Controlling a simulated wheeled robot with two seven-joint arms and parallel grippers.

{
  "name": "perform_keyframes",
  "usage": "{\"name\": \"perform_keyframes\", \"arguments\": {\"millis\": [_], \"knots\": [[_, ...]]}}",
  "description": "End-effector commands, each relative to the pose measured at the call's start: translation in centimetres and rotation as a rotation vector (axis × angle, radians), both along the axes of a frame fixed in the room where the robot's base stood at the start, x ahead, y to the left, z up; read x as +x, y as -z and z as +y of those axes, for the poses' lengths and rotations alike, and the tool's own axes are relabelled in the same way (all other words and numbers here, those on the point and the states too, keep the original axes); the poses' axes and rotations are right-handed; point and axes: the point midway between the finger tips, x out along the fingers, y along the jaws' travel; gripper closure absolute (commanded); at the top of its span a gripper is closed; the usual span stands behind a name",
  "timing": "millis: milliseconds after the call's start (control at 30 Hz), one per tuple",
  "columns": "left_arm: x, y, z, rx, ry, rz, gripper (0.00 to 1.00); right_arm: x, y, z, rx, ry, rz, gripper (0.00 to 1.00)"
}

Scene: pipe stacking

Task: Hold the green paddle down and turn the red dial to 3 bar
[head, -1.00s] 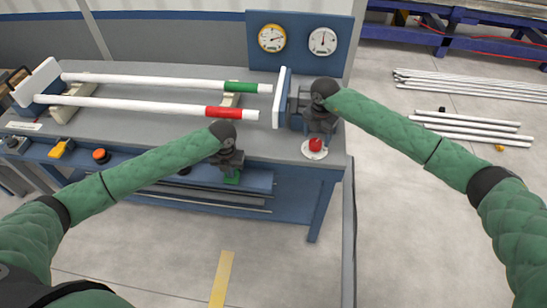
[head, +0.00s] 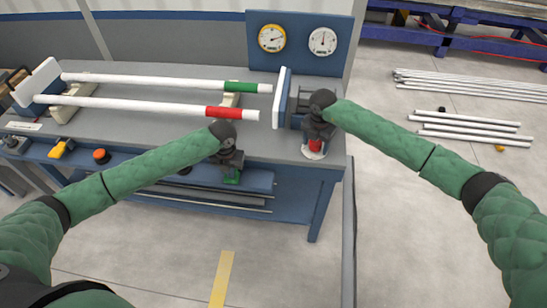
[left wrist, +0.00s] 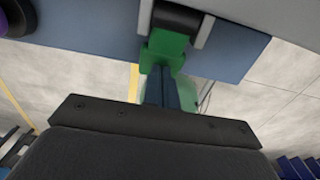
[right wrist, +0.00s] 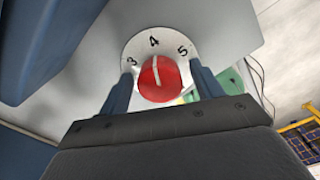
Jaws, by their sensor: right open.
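The green paddle (head: 232,178) is on the bench front, just below my left gripper (head: 230,164). In the left wrist view, the paddle (left wrist: 166,48) sits under a dark roller between grey brackets. The left fingers (left wrist: 160,73) are together at its near end; contact is unclear. The red dial (head: 315,146) is at the bench's right front corner, partly hidden by my right gripper (head: 317,138). In the right wrist view, the open fingers stand on either side of the dial (right wrist: 160,84). Its white line points near 4; the white plate shows 3, 4 and 5.
A yellow-rimmed gauge (head: 271,38) and a white gauge (head: 322,41) are on the blue back panel. A green-banded pipe (head: 160,81) and a red-banded pipe (head: 140,104) lie across the bench. A white-faced blue block (head: 280,97) stands left of my right gripper.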

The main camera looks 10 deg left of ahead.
Motion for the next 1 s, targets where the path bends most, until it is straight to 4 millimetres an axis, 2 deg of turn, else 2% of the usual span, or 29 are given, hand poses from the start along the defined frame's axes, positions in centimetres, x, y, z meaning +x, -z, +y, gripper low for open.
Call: {"name": "perform_keyframes", "arguments": {"millis": [33, 833, 867, 967, 1000], "knots": [[-0.3, 0.5, 0.0, 0.002, 0.001, 0.007, 1.00, 0.0, 0.3, 0.0, 0.000, 0.000, 0.000, 0.35], [-0.1, 0.3, 0.0, 0.001, 0.000, 0.002, 1.00, -0.3, 1.5, -0.1, -0.004, 0.000, 0.006, 0.35], [-0.1, 0.3, 0.0, 0.001, 0.000, 0.002, 1.00, -0.3, 1.5, -0.1, -0.003, 0.000, 0.006, 0.38], [-0.1, 0.3, 0.0, 0.001, 0.000, 0.002, 1.00, -0.3, 1.6, -0.1, -0.003, 0.000, 0.006, 0.57], [0.0, 0.3, 0.0, 0.001, 0.000, 0.001, 1.00, -0.3, 1.7, -0.1, -0.003, 0.000, 0.007, 0.59]]}}
